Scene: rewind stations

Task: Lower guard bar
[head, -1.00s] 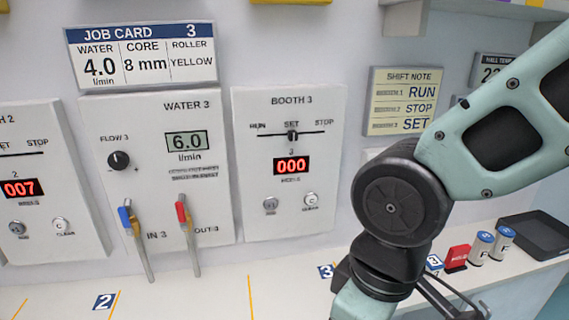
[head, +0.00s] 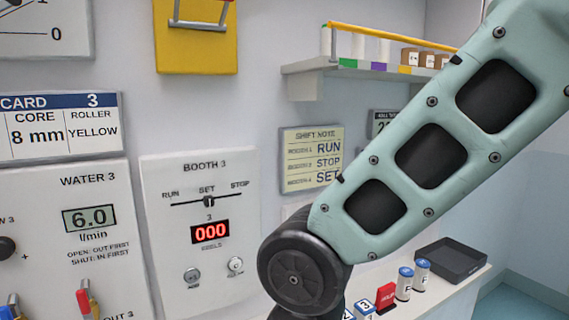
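A thin yellow bar (head: 390,37), which looks like the guard bar, runs along the front of the wall shelf (head: 300,69) at the upper right. It passes in front of the upper part of white cylinders (head: 357,46) standing on the shelf, above the shelf's front edge. Its right end is hidden behind my arm. My gripper is out of the picture; only my pale green arm links and a dark joint show, at the right and bottom middle.
Brown boxes (head: 410,57) stand on the shelf. A yellow wall panel with a grey handle (head: 197,25) is at the top. The Booth 3 panel (head: 205,265) reads 000. Below are a red block (head: 386,297), blue-topped cylinders (head: 404,284) and a dark tray (head: 452,262) on the counter.

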